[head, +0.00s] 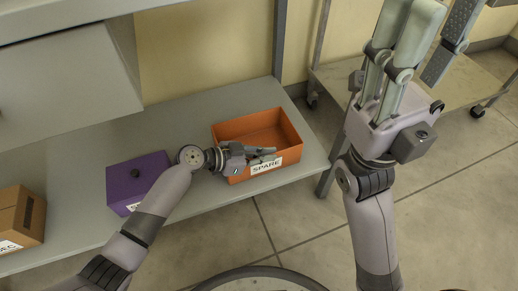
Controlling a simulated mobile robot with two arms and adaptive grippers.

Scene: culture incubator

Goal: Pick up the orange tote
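The orange tote (284,124) is an open-topped box with a white "SPARE" label on its front wall. It sits on the grey shelf near its right end, and the visible part of its inside looks empty. My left gripper (264,154) reaches in from the left, with its fingers over the tote's front left part. They overlap the front wall in the picture; I cannot tell whether they touch it or how far they are parted. My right gripper (408,40) is raised close to the camera at the upper right, fingers upward, away from the tote.
A brown box (30,214) stands at the far left. A grey cabinet (60,75) overhangs the shelf (95,140). A wheeled cart (478,75) stands at right.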

